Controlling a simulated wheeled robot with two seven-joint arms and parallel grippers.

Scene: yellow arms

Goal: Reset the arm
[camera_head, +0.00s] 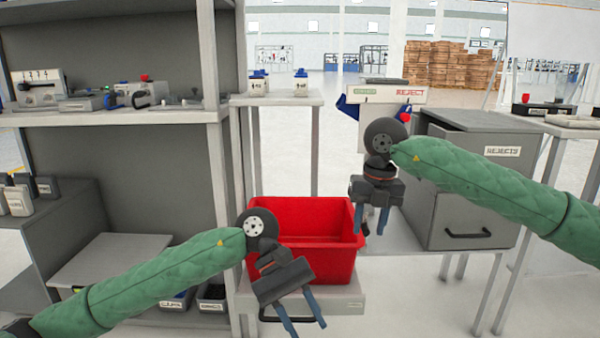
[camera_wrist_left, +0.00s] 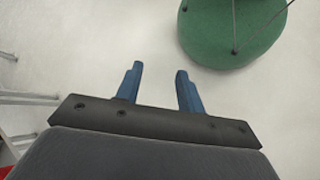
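My left gripper (camera_head: 303,327) hangs low in front of the red bin, at the end of a green-sleeved arm that comes in from the left. Its blue fingers are apart with nothing between them. The left wrist view also shows the left gripper (camera_wrist_left: 158,85) open over pale floor. My right gripper (camera_head: 373,225) hangs in front of the grey cabinet's left side, to the right of the red bin, with its fingers pointing down. Its two fingers are apart and I see nothing between them. Both arms are bent and raised.
A red bin (camera_head: 305,262) sits on a grey stand; its visible inside looks empty. A grey cabinet marked REJECTS (camera_head: 478,195) stands right. A grey shelf unit (camera_head: 130,118) with several devices stands left. A small table (camera_head: 280,100) is behind the bin. A green rounded part (camera_wrist_left: 230,35) shows in the wrist view.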

